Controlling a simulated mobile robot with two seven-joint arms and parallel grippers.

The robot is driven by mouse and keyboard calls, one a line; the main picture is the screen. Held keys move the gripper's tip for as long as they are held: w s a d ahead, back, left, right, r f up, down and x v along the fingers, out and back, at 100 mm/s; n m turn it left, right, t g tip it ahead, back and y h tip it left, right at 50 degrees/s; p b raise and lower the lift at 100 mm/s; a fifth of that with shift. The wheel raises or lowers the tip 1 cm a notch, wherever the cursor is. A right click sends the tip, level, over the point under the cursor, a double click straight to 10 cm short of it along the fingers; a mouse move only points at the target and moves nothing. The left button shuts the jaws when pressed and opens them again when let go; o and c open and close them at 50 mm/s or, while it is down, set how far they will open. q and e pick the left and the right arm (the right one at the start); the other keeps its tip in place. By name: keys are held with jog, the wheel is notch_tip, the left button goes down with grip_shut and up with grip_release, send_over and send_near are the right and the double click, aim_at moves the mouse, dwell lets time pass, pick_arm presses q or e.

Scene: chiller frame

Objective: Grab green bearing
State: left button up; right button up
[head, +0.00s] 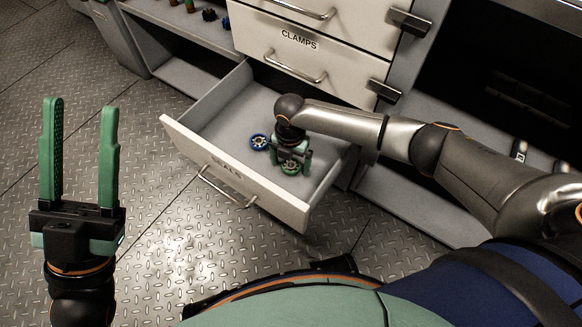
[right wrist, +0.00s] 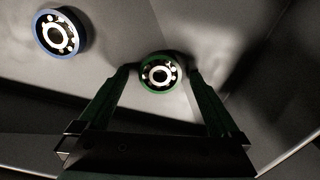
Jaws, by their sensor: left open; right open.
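A green bearing (head: 292,167) lies in the open drawer (head: 232,172) labelled SEALS. My right gripper (head: 291,169) is down inside the drawer, with its fingers around the green bearing. In the right wrist view the green bearing (right wrist: 159,73) sits between the open fingertips (right wrist: 160,74), with one finger on each side. I cannot tell whether the fingers touch it. A blue bearing (head: 259,142) lies on the drawer floor to the left of it, also in the right wrist view (right wrist: 57,32). My left gripper (head: 80,125) is open and empty, raised over the floor at the left.
A closed CLAMPS drawer (head: 300,50) with a bar handle is above the open drawer. The drawer's front and side walls stand close around my right gripper. Shelving (head: 180,60) is at the back left. The metal floor (head: 150,250) at the left is clear.

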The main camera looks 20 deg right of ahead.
jog(key=shift+r, duration=0.15)
grip_shut()
dwell(0.6)
